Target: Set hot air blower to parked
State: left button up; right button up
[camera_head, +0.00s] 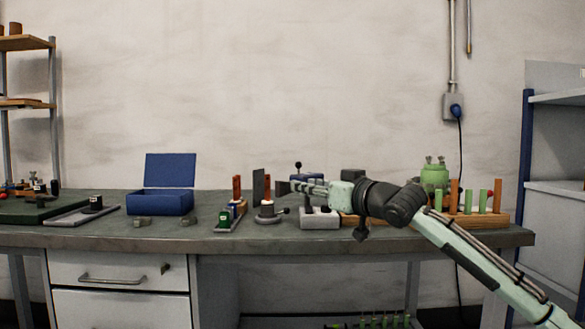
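My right gripper (284,187) comes in from the right and points left above the middle of the workbench. Its fingertips are small and dark here, so I cannot tell whether they are open or shut. They are close to a small grey round-based device (267,210) with a side knob and a dark upright plate (258,185) by it. I cannot tell whether they touch. I cannot tell for certain which thing is the hot air blower. My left gripper is not in view.
An open blue box (161,202) stands on the bench (190,236) at left. A narrow tray with small bottles (229,216) is left of my gripper. A green canister (434,176) and a wooden rack with green pegs (485,218) are at right. Shelves flank the bench.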

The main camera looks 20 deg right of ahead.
aim_at(283, 188)
jog(key=i+l, duration=0.25)
jog(key=i, duration=0.25)
jog(key=i+l, duration=0.25)
jog(key=i, duration=0.25)
